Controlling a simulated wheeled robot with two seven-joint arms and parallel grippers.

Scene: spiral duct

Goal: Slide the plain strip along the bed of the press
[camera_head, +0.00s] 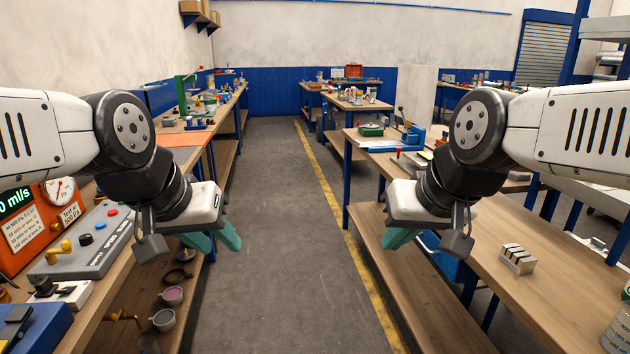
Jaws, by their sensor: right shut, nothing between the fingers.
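I cannot make out the plain strip for certain in the head view. A small blue device with a pale flat part (390,145) stands on the right-hand bench further back; I cannot tell whether it is the press. My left gripper (214,241) hangs over the edge of the left bench and the aisle, its teal fingers apart and empty. My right gripper (397,241) hangs by the aisle edge of the right bench, its teal fingers together with nothing between them. Neither gripper touches a bench object.
The left bench carries an orange gauge unit (50,215) and a grey control box (88,243). Cups (163,320) sit on its lower shelf. A slotted block (517,259) stands on the near right bench (560,290). The grey aisle floor (285,220) between the benches is clear.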

